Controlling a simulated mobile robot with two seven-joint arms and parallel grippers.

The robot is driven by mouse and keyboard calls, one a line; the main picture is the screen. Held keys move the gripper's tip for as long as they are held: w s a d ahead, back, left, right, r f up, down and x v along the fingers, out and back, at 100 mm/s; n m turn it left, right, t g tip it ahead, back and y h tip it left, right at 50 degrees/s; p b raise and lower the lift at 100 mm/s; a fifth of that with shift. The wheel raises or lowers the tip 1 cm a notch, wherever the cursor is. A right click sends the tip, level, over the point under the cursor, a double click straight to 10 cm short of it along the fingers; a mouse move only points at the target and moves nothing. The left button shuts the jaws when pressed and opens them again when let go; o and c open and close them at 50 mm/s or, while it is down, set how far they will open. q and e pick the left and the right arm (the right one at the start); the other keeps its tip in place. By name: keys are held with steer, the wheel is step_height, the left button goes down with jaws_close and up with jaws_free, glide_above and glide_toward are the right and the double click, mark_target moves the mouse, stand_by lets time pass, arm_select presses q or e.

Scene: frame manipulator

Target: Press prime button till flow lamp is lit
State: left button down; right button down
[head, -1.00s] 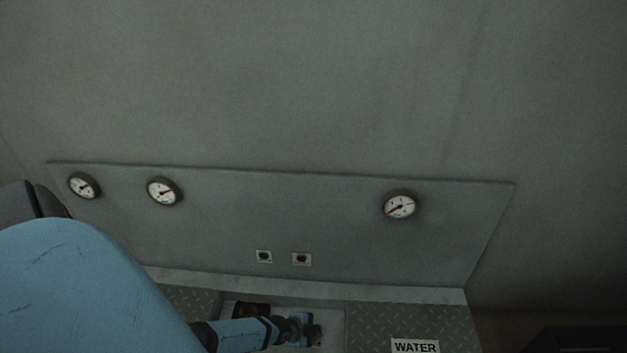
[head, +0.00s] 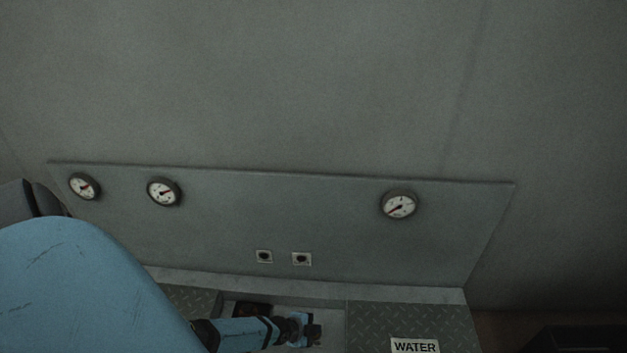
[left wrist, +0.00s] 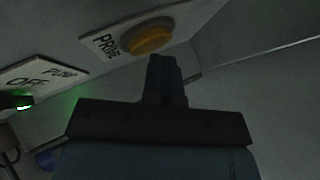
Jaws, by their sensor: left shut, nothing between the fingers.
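The prime button is a round amber button (left wrist: 150,39) on a white plate lettered PRIME, at the top of the left wrist view. My left gripper (left wrist: 165,60) is shut and empty, its fingertips close to the button's lower edge; I cannot tell whether they touch it. In the head view the left gripper (head: 314,330) is over the recess at the bottom, and the button is not discernible there. Two small square plates with dark round centres, left (head: 264,256) and right (head: 302,259), sit unlit on the back panel; I cannot tell whether either is the flow lamp. The right gripper is out of view.
Three gauges (head: 163,192) (head: 84,186) (head: 400,205) are on the back panel. A plate lettered PUMP and OFF (left wrist: 50,78) is left of the button, with a green glow (left wrist: 23,105) beside it. A WATER label (head: 415,346) lies on the tread plate at the right.

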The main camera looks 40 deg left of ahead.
arm_select(q)
steer(key=shift+r+p, duration=0.45)
steer(key=shift+r, duration=0.2)
step_height(320, 180, up, 5)
steer(key=p, duration=0.5)
steer(key=shift+r, duration=0.1)
stand_by(0.4)
